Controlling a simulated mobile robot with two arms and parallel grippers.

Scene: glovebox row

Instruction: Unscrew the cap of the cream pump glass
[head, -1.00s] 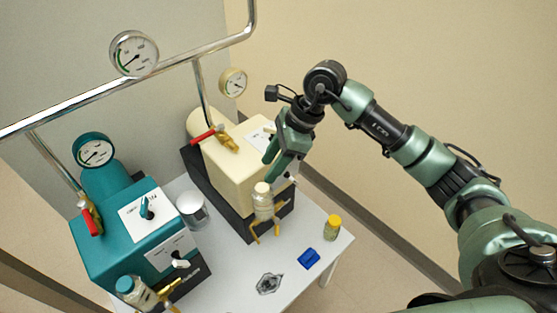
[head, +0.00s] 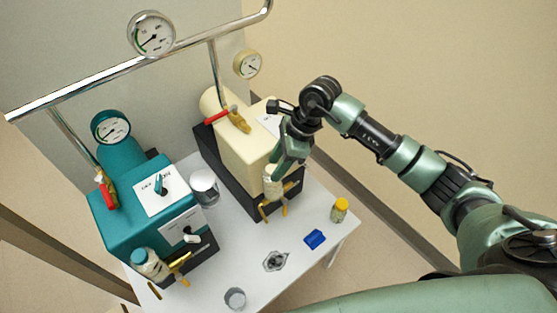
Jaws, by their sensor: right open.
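The cream pump (head: 248,142) stands at the back right of the white table. Its glass jar (head: 273,187) hangs at the front end, above brass fittings, with a pale cap (head: 272,171) on top. My right gripper (head: 277,166) is open and comes down from above right, with its fingers right at the cap. I cannot tell whether the cap lies between the fingers, or whether they touch it; they partly hide it. My left gripper is not in view.
A teal pump (head: 143,219) with its own jar (head: 148,263) stands left. The table (head: 245,239) bears a metal cup (head: 204,187), a yellow-capped vial (head: 340,210), a blue block (head: 315,239), a metal piece (head: 275,260) and a grey container (head: 235,298). A pipe (head: 120,71) with gauges runs above.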

